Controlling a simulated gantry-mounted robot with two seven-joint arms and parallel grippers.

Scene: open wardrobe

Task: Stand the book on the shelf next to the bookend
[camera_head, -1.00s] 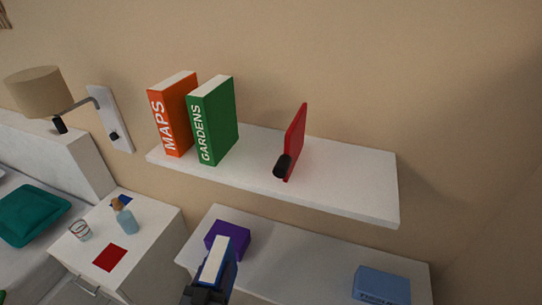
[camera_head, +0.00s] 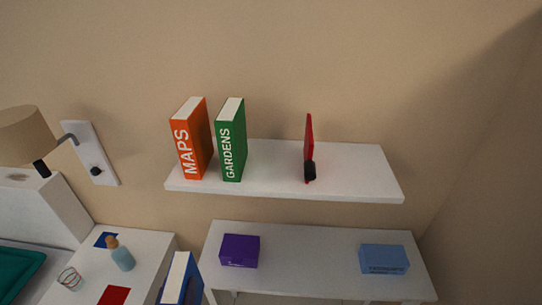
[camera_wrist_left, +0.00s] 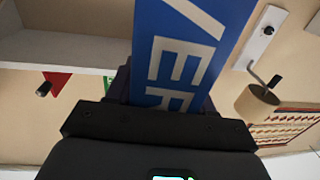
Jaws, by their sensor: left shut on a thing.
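A blue book (camera_head: 183,277) with a white page edge shows upright at the bottom of the head view, below and in front of the shelf. My left gripper (camera_wrist_left: 168,104) is shut on the blue book, whose blue cover with white letters (camera_wrist_left: 182,50) fills the middle of the left wrist view. The red bookend (camera_head: 309,140) with a black knob stands on the white upper shelf (camera_head: 360,182). An orange MAPS book (camera_head: 190,140) and a green GARDENS book (camera_head: 231,142) stand upright on that shelf's left part. My right gripper is not in view.
The shelf has free room between the green book and the bookend, and right of the bookend. Below, a purple box (camera_head: 239,251) and a blue box (camera_head: 384,259) sit on a white surface. A bottle (camera_head: 122,257) stands at left; a wall lamp (camera_head: 28,133) is above.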

